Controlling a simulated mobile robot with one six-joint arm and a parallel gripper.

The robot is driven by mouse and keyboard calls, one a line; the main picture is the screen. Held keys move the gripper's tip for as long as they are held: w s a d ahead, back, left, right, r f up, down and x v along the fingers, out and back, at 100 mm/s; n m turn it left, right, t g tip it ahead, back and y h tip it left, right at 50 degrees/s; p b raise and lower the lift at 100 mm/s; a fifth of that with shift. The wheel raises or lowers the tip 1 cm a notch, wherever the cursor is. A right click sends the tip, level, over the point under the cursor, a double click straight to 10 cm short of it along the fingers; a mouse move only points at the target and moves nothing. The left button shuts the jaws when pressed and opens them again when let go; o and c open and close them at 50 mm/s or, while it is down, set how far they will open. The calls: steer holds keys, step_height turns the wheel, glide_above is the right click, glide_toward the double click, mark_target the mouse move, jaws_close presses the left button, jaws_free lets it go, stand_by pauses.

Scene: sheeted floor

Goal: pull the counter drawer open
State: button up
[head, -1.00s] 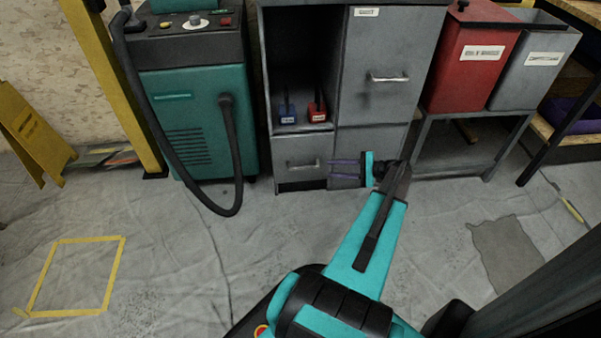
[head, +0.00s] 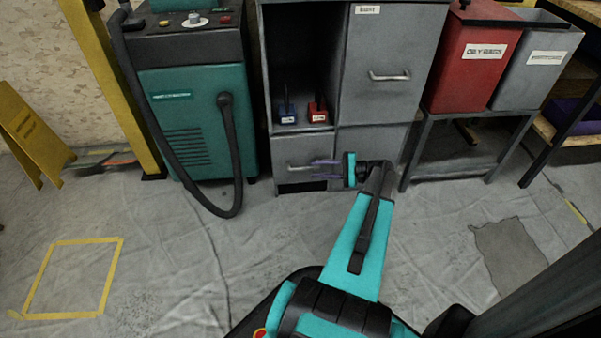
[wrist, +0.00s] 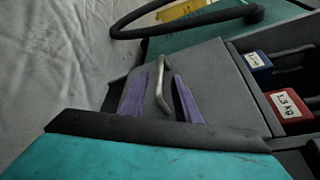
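The counter drawer (head: 290,148) is the low grey front at the left of the grey counter, below an open compartment, and it looks closed. Its metal bar handle (head: 295,167) is partly behind my gripper (head: 312,169) in the head view. In the wrist view, the handle (wrist: 160,82) runs up the drawer front (wrist: 215,85). My gripper (wrist: 163,74) has its two purple fingers apart, one on each side of the handle. Gaps show between the fingers and the bar. How far the fingertips reach past the bar I cannot tell.
Above the drawer stand a blue weight (head: 287,112) and a red weight (head: 317,108). A grey cabinet door (head: 390,70) with its own handle is at upper right. A teal machine (head: 190,120) with a black hose stands left. The floor in front is clear.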

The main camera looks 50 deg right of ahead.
mark_target(307, 169)
steer(key=shift+b+x, duration=1.05)
steer(key=shift+x, duration=2.5)
jaws_close()
